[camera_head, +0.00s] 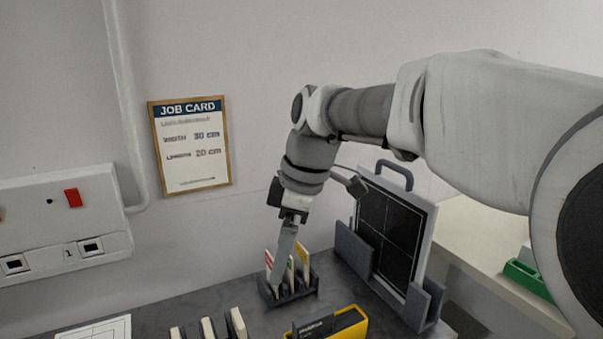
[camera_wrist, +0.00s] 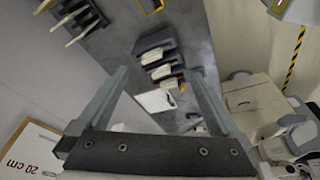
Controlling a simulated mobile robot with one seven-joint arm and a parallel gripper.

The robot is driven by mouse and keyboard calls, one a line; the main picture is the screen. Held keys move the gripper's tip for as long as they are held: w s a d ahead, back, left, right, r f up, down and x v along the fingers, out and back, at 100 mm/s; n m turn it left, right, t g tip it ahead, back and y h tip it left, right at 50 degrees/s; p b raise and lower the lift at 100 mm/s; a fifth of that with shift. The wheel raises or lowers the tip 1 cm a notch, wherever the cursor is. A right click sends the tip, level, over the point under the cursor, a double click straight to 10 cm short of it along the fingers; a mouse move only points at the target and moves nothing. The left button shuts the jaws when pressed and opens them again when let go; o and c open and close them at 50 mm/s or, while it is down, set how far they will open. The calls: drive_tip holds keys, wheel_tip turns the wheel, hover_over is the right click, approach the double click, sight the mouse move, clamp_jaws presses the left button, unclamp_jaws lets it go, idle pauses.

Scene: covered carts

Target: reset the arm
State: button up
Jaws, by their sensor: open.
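My arm reaches in from the right in the head view and bends down at the wrist. My gripper (camera_head: 279,272) points down in front of a small dark rack (camera_head: 291,294) holding several upright cards with red, green and yellow edges. Its fingers overlap the rack in the picture; I cannot tell whether they touch it. In the wrist view my gripper (camera_wrist: 160,74) is open, its two grey fingers wide apart. Nothing is held between them.
A framed black panel (camera_head: 386,232) with a handle stands in a grey holder right of the gripper. A yellow bin (camera_head: 353,331) is at the front. The job card (camera_head: 191,146) and a socket box (camera_head: 66,222) are on the wall. A green tray (camera_head: 527,278) is at right.

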drive_tip(key=s+d+f+m+t+h+p, duration=0.2)
drive_tip(key=s+d+m+t, duration=0.3)
drive_tip(key=s+d+m, duration=1)
drive_tip(key=d+m+h, duration=0.1)
drive_tip(key=d+m, duration=0.1)
drive_tip(key=d, duration=0.1)
drive_tip(key=shift+s+d+f+m, duration=0.15)
drive_tip(key=shift+s+d+m, duration=0.15)
